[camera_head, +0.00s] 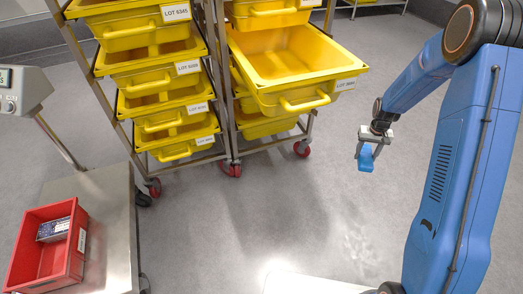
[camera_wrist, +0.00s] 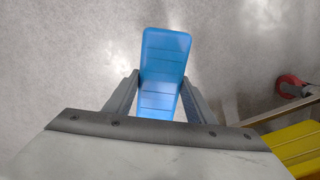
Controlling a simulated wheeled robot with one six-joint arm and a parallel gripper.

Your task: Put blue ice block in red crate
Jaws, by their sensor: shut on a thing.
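The blue ice block (camera_head: 366,158) is held in my gripper (camera_head: 375,145), out over the open grey floor to the right of the yellow bins. In the wrist view, the two fingers (camera_wrist: 153,105) close on the sides of the translucent blue block (camera_wrist: 165,55), which sticks out past the fingertips. The red crate (camera_head: 76,257) sits on a steel table at the lower left, far from my gripper. A small dark patterned box (camera_head: 53,230) lies inside the crate.
Wheeled racks with yellow bins (camera_head: 280,85) stand between the steel table (camera_head: 115,205) and my arm, toward the back. A scale-like display on a post (camera_head: 22,90) stands at the left. The middle floor (camera_head: 260,215) is clear.

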